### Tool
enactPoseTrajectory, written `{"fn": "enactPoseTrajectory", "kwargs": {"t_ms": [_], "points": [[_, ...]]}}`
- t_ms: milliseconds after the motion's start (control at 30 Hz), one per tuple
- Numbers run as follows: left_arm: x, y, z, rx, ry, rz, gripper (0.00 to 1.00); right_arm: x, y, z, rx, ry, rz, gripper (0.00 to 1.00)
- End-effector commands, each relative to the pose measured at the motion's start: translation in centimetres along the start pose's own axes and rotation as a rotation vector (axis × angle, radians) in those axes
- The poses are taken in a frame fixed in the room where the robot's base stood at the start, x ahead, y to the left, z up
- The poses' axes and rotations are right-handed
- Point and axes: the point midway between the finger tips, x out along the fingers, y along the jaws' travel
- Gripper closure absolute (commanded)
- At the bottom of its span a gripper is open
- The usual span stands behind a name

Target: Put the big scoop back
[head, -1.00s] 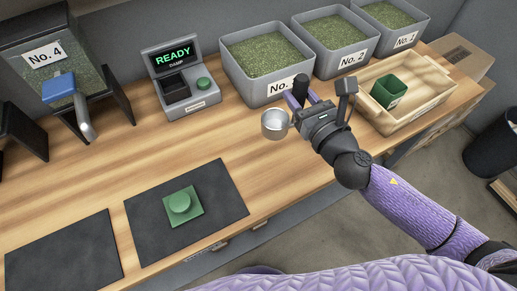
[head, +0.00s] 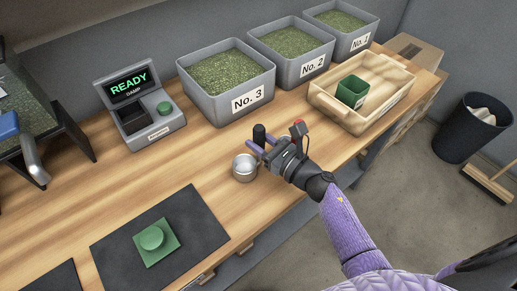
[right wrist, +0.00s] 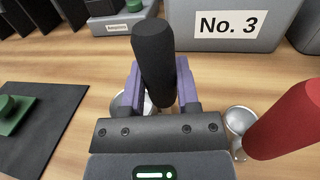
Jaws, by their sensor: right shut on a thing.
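My right gripper (head: 257,149) is shut on the upright black handle (head: 259,133) of a metal scoop. The scoop's round silver cup (head: 245,167) shows to the left of the fingers, over the wooden counter near its front edge; I cannot tell if it touches the wood. In the right wrist view the black handle (right wrist: 154,62) stands between the purple fingers, and part of the cup shows behind them. A second scoop with a red handle (right wrist: 286,122) and a silver cup (right wrist: 238,119) is close to the right of the gripper. In the head view my arm mostly hides it.
Bins No. 3 (head: 222,98), No. 2 (head: 288,68) and No. 1 (head: 345,41) line the back. A display unit (head: 139,108) reads READY. A green block (head: 155,242) sits on a dark mat (head: 205,222).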

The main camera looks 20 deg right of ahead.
Motion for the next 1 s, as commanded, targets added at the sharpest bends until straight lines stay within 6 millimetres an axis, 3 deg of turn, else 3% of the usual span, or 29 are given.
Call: {"fn": "enactPoseTrajectory", "kwargs": {"t_ms": [400, 433, 600, 933, 1000], "points": [[0.6, 0.3, 0.0, 0.003, 0.001, 0.005, 0.41, 0.0, 0.0, -0.7, -0.002, -0.001, 0.0, 1.0], [0.6, 0.3, 0.0, 0.003, 0.001, 0.005, 0.41, 0.0, 0.0, -0.7, -0.002, 0.0, 0.0, 0.58], [0.5, 0.4, 0.1, 0.002, 0.001, 0.006, 0.41, 0.0, 0.0, -0.6, -0.002, -0.001, 0.0, 0.25], [-0.2, 0.4, 0.0, 0.001, 0.001, 0.006, 0.41, 0.0, 0.0, 0.2, -0.002, -0.002, 0.0, 0.25], [-0.1, 0.4, 0.1, 0.0, 0.0, 0.007, 0.41, -1.2, 0.0, -0.2, -0.002, 0.003, -0.001, 0.25]]}}
